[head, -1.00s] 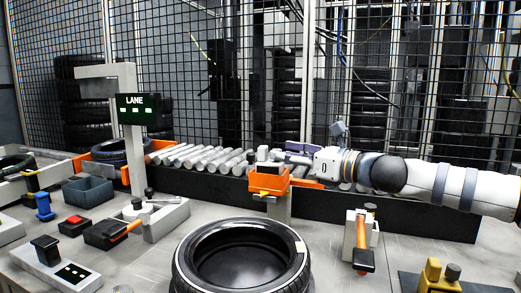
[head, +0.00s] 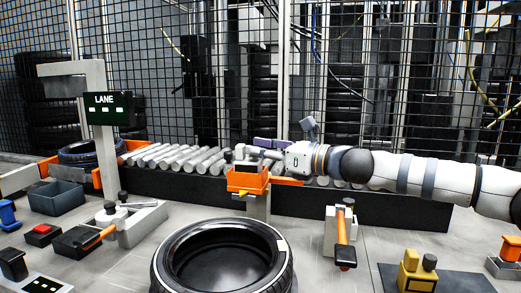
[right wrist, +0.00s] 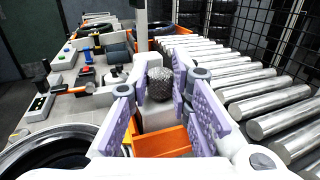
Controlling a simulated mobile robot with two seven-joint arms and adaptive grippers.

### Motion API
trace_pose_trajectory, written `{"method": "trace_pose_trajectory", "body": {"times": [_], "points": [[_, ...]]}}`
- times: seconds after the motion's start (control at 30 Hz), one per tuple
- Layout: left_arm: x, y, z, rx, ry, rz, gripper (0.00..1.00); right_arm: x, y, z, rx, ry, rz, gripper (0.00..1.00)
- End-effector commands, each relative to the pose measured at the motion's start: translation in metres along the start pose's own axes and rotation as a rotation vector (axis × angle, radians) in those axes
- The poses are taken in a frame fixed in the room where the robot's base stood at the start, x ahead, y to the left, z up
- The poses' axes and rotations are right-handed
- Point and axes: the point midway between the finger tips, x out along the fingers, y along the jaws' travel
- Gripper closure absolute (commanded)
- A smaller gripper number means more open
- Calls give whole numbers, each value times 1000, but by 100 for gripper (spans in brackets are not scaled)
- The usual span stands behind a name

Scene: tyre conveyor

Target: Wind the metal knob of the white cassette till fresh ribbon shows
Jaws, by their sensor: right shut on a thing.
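The dark knurled metal knob (right wrist: 160,84) shows in the right wrist view between the two purple finger pads of my right gripper (right wrist: 161,90). The gripper is shut on it. The white cassette (right wrist: 157,117) is just below the knob, at the orange holder (right wrist: 168,142). In the head view my right gripper (head: 262,148) reaches in from the right above the orange holder (head: 247,181). The knob and most of the cassette are hard to make out there. I cannot see the ribbon's state. My left gripper is not in view.
A roller conveyor (head: 178,158) runs behind the holder, with a mesh fence beyond. A tyre (head: 222,262) lies in front on the bench. The LANE sign post (head: 107,150) stands to the left. An orange-handled tool (head: 343,240) is at the right.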

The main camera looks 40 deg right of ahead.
Motion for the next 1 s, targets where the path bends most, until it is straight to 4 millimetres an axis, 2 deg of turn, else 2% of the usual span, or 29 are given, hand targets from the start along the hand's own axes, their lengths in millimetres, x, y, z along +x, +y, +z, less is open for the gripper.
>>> {"method": "trace_pose_trajectory", "body": {"times": [0.37, 0.63, 1.0], "points": [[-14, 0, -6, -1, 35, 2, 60, 1, -4, 1, -4, 2, 221, 100], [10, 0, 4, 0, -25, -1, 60, 4, -8, -10, 2, 11, 426, 100], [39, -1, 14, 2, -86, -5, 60, 4, -8, -6, 1, 8, 580, 100]]}}
